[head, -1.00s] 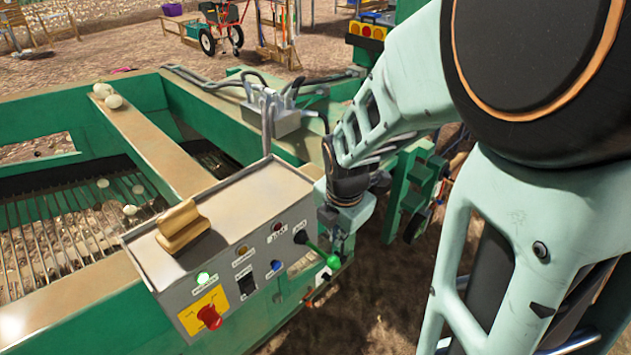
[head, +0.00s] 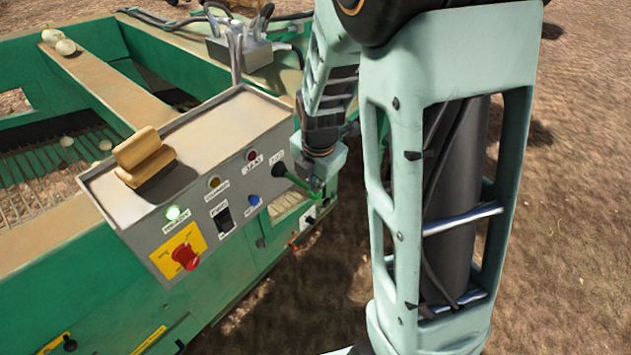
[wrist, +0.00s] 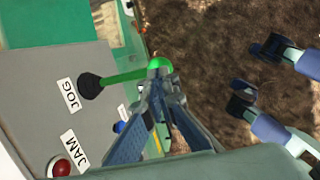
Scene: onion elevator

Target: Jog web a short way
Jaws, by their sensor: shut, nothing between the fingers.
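The grey control box (head: 205,150) stands on the green machine. From a black boot marked JOG, a green jog lever (head: 296,181) sticks out at its right end; it also shows in the wrist view (wrist: 118,78), with a round green knob (wrist: 160,64) at its tip. My gripper (wrist: 159,82) is shut and empty, its fingertips right at the knob; I cannot tell whether they touch it. In the head view my wrist and fingers partly hide the knob. The web of rods (head: 45,180) lies in the machine's bed at left, with several pale onions on it.
Hoses (head: 238,45) run behind. Bare soil lies right.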

